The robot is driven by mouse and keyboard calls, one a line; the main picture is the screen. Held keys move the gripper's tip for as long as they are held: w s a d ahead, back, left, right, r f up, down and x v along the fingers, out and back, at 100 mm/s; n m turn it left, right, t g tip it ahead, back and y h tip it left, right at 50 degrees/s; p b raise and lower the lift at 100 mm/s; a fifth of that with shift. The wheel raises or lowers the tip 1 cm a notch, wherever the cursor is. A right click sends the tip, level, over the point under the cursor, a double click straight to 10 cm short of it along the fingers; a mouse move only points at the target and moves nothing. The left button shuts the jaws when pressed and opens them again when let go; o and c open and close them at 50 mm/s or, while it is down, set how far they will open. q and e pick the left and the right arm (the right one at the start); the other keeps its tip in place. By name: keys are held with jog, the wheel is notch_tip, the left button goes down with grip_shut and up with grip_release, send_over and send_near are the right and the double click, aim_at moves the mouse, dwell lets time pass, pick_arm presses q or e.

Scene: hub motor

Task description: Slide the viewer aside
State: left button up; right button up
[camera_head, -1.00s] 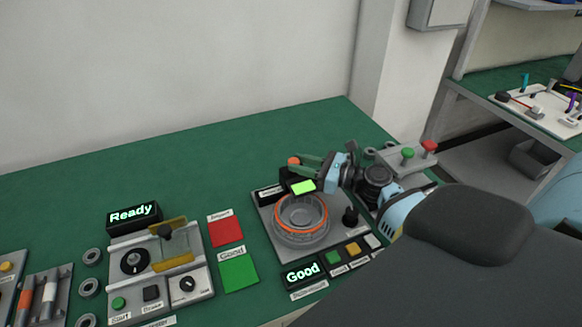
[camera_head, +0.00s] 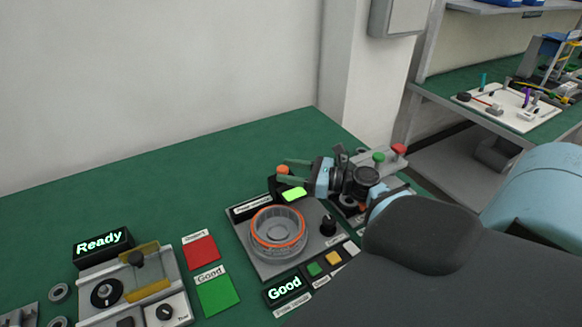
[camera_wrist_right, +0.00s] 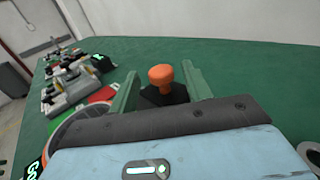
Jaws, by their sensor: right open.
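The viewer (camera_head: 270,198) appears to be the black unit with a lit green screen (camera_head: 294,194) and an orange knob (camera_head: 282,170), at the back of the right station. The wrist view shows the orange knob (camera_wrist_right: 161,75) on its black base (camera_wrist_right: 176,95). My right gripper (camera_head: 284,168) is open, its green fingers on either side of the knob; it also shows in the wrist view (camera_wrist_right: 158,80). I cannot tell whether either finger touches the knob. The hub motor (camera_head: 277,248), with an orange ring, sits in front of the viewer. My left gripper is out of view.
A "Good" display (camera_head: 285,289) and coloured buttons (camera_head: 333,258) line the station's front. A black knob (camera_head: 328,225) stands at its right. Red (camera_head: 202,250) and green (camera_head: 217,295) pads lie left. The green table (camera_head: 150,185) is clear behind.

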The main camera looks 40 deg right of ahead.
jog(key=v, duration=0.8)
jog(key=shift+b, duration=0.35)
jog(key=shift+w, duration=0.1)
